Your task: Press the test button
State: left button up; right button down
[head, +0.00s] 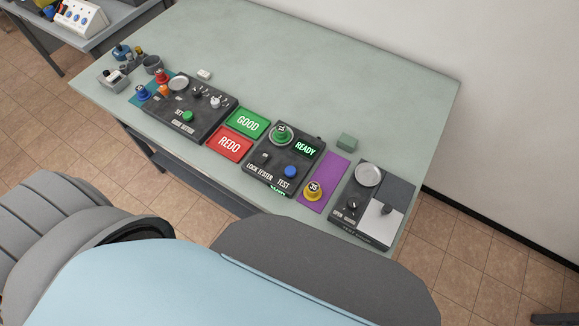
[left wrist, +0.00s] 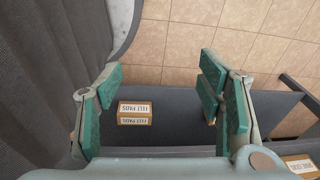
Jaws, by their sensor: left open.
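The lock tester (head: 262,176) is a dark box near the right part of the table in the head view. Its blue test button (head: 291,172) sits above the word TEST. A lit green READY sign (head: 306,149) is at its upper right, and a green-rimmed round piece (head: 281,133) sits at its top. Nothing touches the button. My left gripper (left wrist: 160,98) is open and empty in the left wrist view, over a dark shelf and tiled floor. It is not visible in the head view. My right gripper is not in view.
Green GOOD (head: 248,122) and red REDO (head: 230,144) mats lie left of the tester. A purple mat (head: 331,172) with a yellow-based piece (head: 314,190) and a dark device (head: 350,218) are right. A felt pads box (left wrist: 134,112) is on the shelf. The table's back is clear.

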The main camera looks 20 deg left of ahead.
pick_arm(q)
grip_shut()
dwell(0.4)
dwell(1.2)
